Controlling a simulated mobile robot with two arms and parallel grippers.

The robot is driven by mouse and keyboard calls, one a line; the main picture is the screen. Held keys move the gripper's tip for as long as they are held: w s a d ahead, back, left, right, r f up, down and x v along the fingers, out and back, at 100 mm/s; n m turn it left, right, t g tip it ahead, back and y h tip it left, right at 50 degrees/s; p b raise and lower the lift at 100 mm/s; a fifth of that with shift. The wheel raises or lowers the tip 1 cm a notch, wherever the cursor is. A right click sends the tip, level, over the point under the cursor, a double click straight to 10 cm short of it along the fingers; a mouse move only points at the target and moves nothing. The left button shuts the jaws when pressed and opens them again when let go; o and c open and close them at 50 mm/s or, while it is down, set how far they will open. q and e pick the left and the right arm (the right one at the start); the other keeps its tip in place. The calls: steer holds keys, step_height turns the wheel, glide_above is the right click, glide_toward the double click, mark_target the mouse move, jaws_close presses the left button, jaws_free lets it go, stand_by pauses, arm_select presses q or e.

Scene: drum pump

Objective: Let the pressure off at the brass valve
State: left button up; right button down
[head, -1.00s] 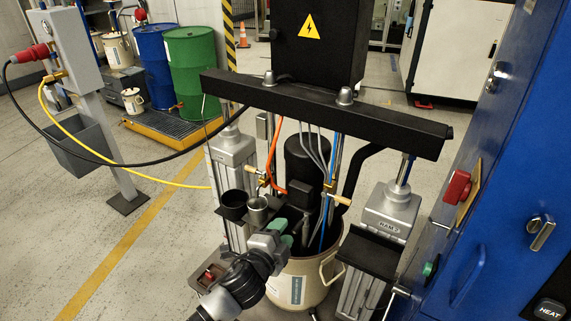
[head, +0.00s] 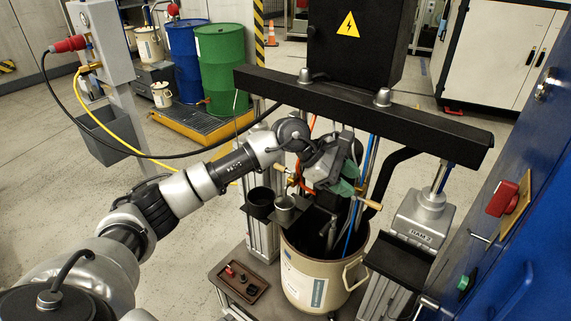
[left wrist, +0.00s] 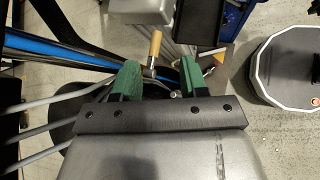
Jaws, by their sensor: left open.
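A brass valve with a light wooden handle (head: 361,190) shows in the head view beside the blue hose, just right of my left gripper (head: 347,182). Another brass valve with a wooden handle (head: 294,178) shows to the left of it. In the left wrist view my left gripper (left wrist: 160,76) has its green fingers apart. A wooden handle (left wrist: 155,47) with brass at its end stands near the tips, between their lines. I cannot tell whether the fingers touch it. The gripper partly hides the pump and hoses behind it.
A beige drum (head: 318,279) stands under the pump. A black crossbeam (head: 380,116) spans above. Blue and grey hoses run beside the gripper. A blue cabinet (head: 515,240) stands at the right.

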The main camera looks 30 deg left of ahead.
arm_select(q)
steer(key=w+a+r+m+y, duration=0.2)
steer(key=a+y, duration=0.4)
steer(key=a, duration=0.5)
steer(key=g+y, duration=0.2)
steer(key=y, duration=0.1)
glide_toward(282, 167)
steer(key=f, duration=0.2)
steer(key=f+p, duration=0.1)
steer(key=f, duration=0.2)
steer(key=w+f, duration=0.1)
steer(key=f, duration=0.1)
steer(key=shift+w+d+f+p, duration=0.1)
steer(key=shift+f+p, duration=0.25)
steer(key=shift+p, duration=0.05)
steer(key=shift+w+f, duration=0.15)
steer(key=shift+f, duration=0.45)
arm_select(e)
steer(key=shift+s+a+r, duration=0.15)
steer(key=shift+s+r, duration=0.05)
steer(key=shift+r, duration=0.25)
steer(key=shift+s+a+r, duration=0.15)
steer(key=shift+r, duration=0.3)
arm_select(q)
jaws_close()
